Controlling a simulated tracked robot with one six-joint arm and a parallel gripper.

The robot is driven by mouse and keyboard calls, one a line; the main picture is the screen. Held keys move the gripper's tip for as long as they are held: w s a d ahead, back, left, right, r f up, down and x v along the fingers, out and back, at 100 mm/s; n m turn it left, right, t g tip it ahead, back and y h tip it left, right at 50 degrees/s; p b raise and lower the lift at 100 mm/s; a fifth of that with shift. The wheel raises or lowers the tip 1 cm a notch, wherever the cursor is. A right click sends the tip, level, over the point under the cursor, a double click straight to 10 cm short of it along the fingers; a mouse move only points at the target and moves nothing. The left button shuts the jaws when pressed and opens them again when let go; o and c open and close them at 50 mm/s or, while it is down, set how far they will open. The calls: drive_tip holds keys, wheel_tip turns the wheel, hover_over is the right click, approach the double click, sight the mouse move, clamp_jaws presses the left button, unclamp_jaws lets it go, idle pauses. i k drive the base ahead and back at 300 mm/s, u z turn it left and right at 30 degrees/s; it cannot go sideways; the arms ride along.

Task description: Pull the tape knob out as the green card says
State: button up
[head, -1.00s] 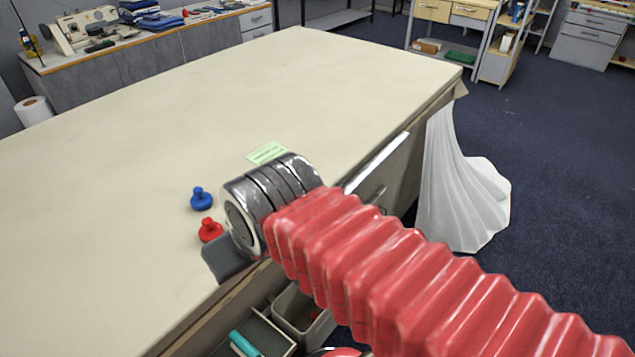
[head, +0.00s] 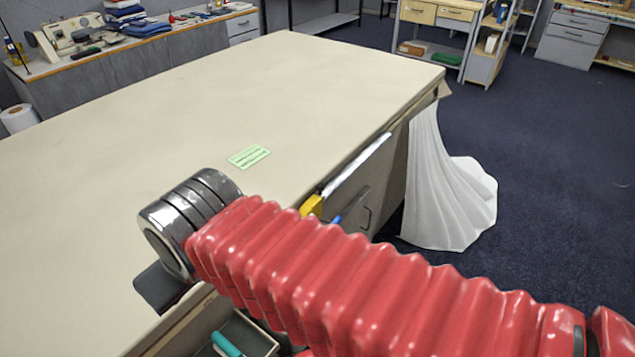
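The green card (head: 249,157) lies flat on the cloth table; its print is too small to read. The end of my red ribbed arm, with grey rings, is over the near edge of the table, in front of and left of the card. Only a dark part of my gripper (head: 160,287) shows below the rings; its fingertips are hidden, so I cannot tell if it is open. No knob is visible now; the area where a blue and a red knob stood earlier is behind my arm.
A yellow item (head: 312,206) and a blue item (head: 347,214) show at the table's front side, partly behind my arm. A grey tray with a teal-handled item (head: 226,344) is below the edge. White cloth (head: 450,190) hangs at the right. The far tabletop is clear.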

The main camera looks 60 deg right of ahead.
sight(319, 187)
drive_tip(key=u, duration=0.1)
drive_tip(key=k, duration=0.85)
drive_tip(key=z, duration=1.3)
drive_tip(key=i, duration=1)
drive_tip(key=z, duration=0.05)
